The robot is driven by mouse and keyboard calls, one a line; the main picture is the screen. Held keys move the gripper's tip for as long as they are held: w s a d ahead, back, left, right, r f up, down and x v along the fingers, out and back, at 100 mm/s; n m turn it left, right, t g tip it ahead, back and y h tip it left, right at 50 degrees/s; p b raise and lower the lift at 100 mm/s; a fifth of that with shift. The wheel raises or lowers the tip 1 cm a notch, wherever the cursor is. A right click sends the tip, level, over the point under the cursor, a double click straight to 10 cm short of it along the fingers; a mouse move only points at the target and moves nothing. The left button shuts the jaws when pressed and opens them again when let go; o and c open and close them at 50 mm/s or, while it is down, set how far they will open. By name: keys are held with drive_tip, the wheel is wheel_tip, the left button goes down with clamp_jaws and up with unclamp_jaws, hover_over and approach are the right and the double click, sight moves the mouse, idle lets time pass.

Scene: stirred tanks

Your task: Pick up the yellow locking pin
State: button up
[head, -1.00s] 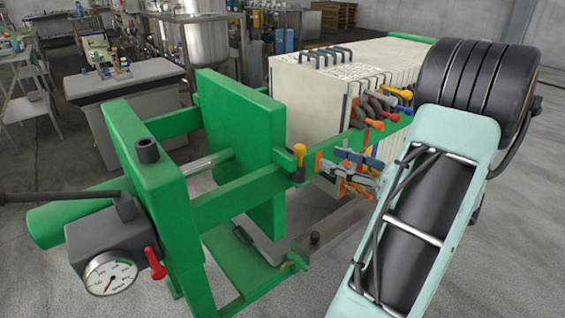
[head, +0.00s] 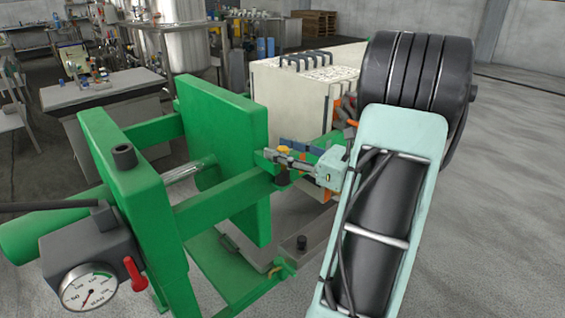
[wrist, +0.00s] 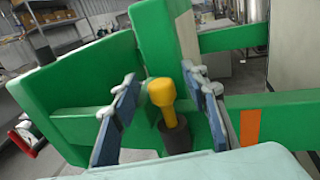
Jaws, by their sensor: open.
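The yellow locking pin (wrist: 164,100) stands upright in a dark round socket (wrist: 176,137) beside a green beam in the wrist view. It has a rounded knob on top and a thinner shank going into the socket. My gripper (wrist: 160,82) is open, with one blue-padded finger on each side of the pin and gaps between pads and pin. In the head view my gripper (head: 283,158) is beside the green beam's side bracket, and it mostly hides the pin there.
The green press frame (head: 222,150) has upright plates and side beams close to my gripper. A pressure gauge (head: 88,286) and a red lever (head: 135,272) are at its lower left. A white plate stack (head: 290,100) stands behind. Grey floor is open at right.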

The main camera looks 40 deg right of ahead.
clamp_jaws()
idle(0.3)
drive_tip(key=shift+r, duration=0.1)
